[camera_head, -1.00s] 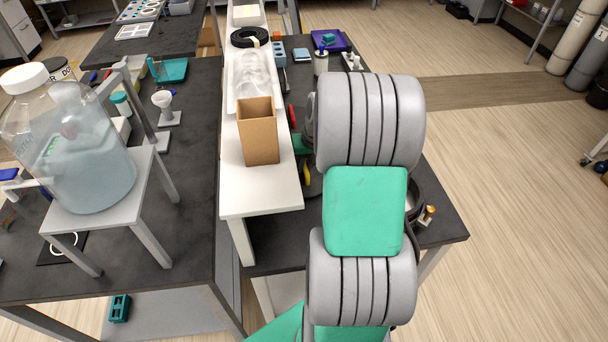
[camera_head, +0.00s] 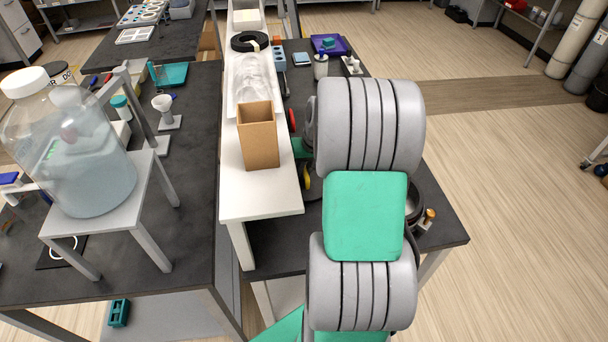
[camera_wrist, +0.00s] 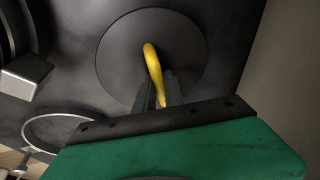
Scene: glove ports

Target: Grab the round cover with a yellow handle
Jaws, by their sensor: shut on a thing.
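The round cover (camera_wrist: 185,50) is a dark flat disc that faces the wrist camera, with a yellow handle (camera_wrist: 153,65) arching out from its middle. My gripper (camera_wrist: 158,98) is shut on the yellow handle, its dark fingers at the handle's lower end. In the head view a bit of the yellow handle (camera_head: 306,183) shows just left of my arm. My arm hides most of the cover and the fingers there.
An open brown box (camera_head: 259,140) stands on the white shelf (camera_head: 262,200) left of my arm. A metal ring (camera_wrist: 60,128) and a grey block (camera_wrist: 25,75) lie left of the cover in the wrist view. A big clear bottle (camera_head: 75,160) stands on a stand at the left.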

